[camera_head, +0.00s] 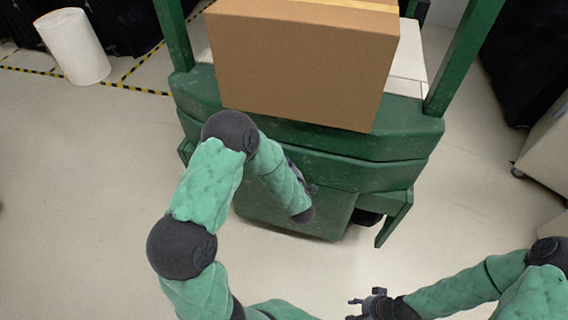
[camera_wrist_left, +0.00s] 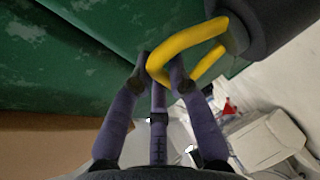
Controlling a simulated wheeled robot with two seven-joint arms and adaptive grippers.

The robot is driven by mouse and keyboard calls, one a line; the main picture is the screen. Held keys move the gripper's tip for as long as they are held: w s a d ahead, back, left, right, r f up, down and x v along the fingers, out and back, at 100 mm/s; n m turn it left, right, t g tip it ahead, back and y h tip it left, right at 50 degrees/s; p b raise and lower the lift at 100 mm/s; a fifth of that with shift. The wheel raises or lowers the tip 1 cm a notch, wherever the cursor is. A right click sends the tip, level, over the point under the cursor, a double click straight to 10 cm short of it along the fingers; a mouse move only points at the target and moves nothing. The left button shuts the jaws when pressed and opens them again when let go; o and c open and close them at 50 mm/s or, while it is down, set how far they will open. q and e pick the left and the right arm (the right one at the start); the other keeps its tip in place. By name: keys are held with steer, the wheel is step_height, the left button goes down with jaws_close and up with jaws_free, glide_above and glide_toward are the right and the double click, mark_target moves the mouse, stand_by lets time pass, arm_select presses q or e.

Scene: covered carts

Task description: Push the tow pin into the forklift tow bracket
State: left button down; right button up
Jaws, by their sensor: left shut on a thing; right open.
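The green forklift (camera_head: 310,150) stands ahead of me, its rear toward me. In the left wrist view, my left gripper (camera_wrist_left: 160,66) is shut on the yellow loop handle of the tow pin (camera_wrist_left: 187,42). The handle runs to a dark grey rounded part (camera_wrist_left: 280,25) at the upper right, probably the tow bracket; how deep the pin sits there cannot be seen. In the head view my left arm hides the pin and bracket, and nearly all of the left gripper. My right gripper (camera_head: 368,300) is open and empty at the bottom, away from the forklift.
A large cardboard box (camera_head: 300,65) rests on the forklift between green posts. A white cylinder (camera_head: 73,47) stands at the left by yellow-black floor tape. Black covered shapes and a pale cabinet (camera_head: 545,150) are at the right.

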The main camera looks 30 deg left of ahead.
arm_select(q)
steer(key=c, duration=1.1)
jaws_free()
steer(key=shift+f, duration=0.1)
steer(key=shift+s+d, duration=0.1)
steer(key=v, duration=1.1)
steer(key=shift+s+d+r, duration=0.2)
steer(key=shift+s+r, duration=0.05)
steer(key=shift+r, duration=0.05)
